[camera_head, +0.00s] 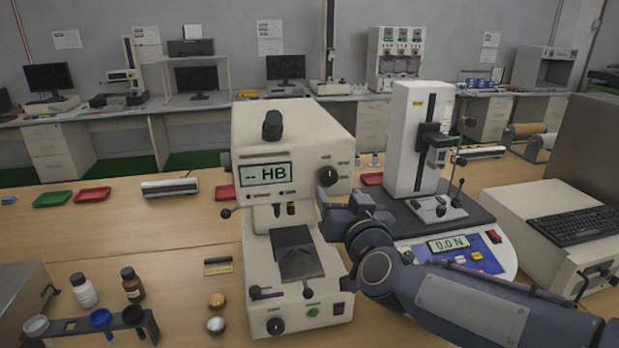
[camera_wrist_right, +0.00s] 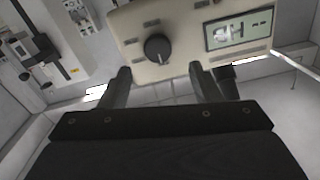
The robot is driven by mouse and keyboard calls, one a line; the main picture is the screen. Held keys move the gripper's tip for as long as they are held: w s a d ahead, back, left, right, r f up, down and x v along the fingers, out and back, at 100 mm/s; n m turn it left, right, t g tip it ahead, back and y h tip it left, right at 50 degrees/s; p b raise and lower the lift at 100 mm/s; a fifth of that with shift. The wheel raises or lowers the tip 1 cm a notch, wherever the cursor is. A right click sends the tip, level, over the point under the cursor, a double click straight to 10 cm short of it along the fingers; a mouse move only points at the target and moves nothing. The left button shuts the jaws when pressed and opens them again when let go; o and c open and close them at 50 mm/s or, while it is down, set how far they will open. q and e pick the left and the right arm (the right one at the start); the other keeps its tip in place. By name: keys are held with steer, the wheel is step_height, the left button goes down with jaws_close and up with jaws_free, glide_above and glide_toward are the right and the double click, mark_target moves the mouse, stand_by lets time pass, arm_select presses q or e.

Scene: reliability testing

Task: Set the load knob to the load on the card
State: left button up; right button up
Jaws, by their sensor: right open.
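The cream hardness tester (camera_head: 290,130) stands on the wooden bench, its display (camera_head: 265,174) reading "-- HB". A black round knob (camera_head: 328,176) is on its front, right of the display; I cannot read its setting. Another black knob (camera_head: 276,325) is low on the base. My right gripper (camera_head: 326,203) is open just below the upper knob. In the right wrist view, which is turned over, this knob (camera_wrist_right: 157,47) appears beyond and between the spread fingers (camera_wrist_right: 162,78), apart from them. A small yellowish card or plate (camera_head: 218,265) lies left of the tester; its text is unreadable. My left gripper is out of view.
A white test stand (camera_head: 410,140) and a force readout (camera_head: 448,244) stand right of the tester, close to my right arm. Bottles (camera_head: 84,290) and a small rack (camera_head: 95,326) are at the front left. Red and green trays lie behind them.

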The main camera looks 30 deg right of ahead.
mark_target(330, 178)
steer(key=x, duration=0.7)
steer(key=shift+w+d, duration=0.25)
steer(key=shift+w, duration=0.1)
steer(key=shift+c, duration=0.4)
steer(key=c, duration=0.9)
